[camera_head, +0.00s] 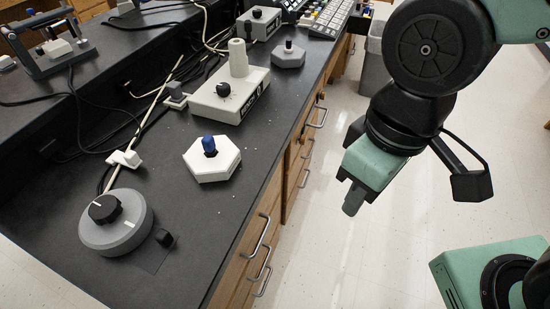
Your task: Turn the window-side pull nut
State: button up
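Two six-sided blocks with knobs on top stand on the dark bench. The nearer one is a white hexagonal block (214,170) with a blue knob (209,146). The farther one is a grey hexagonal block (287,60) with a dark grey knob (288,45). No window shows, so I cannot tell which is the window-side nut. My gripper (353,202) hangs over the floor, right of the bench edge and apart from both blocks. It points down, and its fingers are seen edge-on, so their opening is unclear. Nothing shows held in it.
A round grey dial (118,230) with a black knob sits at the near left, beside a small black block (165,239). Cables run along the left. Drawer handles (259,234) stick out below the bench edge.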

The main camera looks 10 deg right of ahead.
aim_at(301, 139)
jog(key=i+l+u, duration=0.1)
jog(key=l, duration=0.4)
jog(key=i+l+u, duration=0.15)
jog(key=l, duration=0.4)
jog(key=i+l+u, duration=0.1)
jog(key=l, duration=0.4)
